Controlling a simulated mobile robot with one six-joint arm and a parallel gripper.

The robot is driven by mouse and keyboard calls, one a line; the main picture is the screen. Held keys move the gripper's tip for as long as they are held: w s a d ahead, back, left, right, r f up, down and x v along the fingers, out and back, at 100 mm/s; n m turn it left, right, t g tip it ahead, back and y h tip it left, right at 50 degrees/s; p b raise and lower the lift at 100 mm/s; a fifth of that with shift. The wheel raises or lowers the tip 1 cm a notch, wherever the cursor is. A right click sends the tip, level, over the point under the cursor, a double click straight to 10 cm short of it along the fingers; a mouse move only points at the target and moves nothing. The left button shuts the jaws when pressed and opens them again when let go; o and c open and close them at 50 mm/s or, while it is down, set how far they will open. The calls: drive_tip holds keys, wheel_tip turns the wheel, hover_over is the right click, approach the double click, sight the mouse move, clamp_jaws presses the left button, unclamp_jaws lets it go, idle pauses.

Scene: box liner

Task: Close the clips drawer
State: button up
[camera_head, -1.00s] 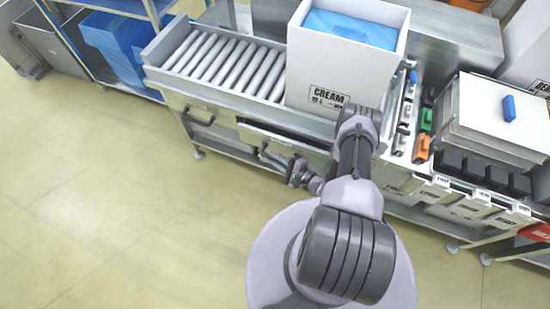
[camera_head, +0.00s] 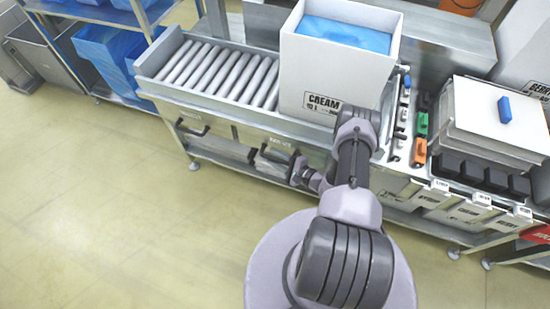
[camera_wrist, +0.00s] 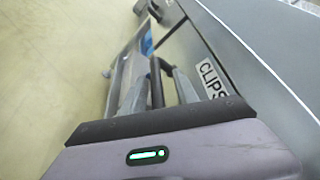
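The clips drawer (camera_head: 272,143) is in the metal bench under the roller conveyor in the head view. Its front looks flush or nearly flush with the bench; my arm partly covers its right end. In the wrist view its front carries a white label (camera_wrist: 211,79) reading CLIPS. Its dark handle (camera_head: 268,157) shows in the head view. My gripper (camera_wrist: 158,80) is at the drawer front beside the label, with a dark bar, seemingly the handle, between or against its grey fingers. I cannot tell whether they grip it.
Another drawer handle (camera_head: 192,129) is to the left on the same bench. A white CREAM box (camera_head: 335,75) with a blue liner stands on the conveyor (camera_head: 215,70). Several bins (camera_head: 430,193) hang at the right. The floor (camera_head: 110,190) at the left is clear.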

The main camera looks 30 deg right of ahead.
drive_tip(key=p+v, duration=0.4)
drive_tip(key=v, duration=1.3)
drive_tip(key=shift+s, duration=0.2)
drive_tip(key=shift+d+r, duration=0.1)
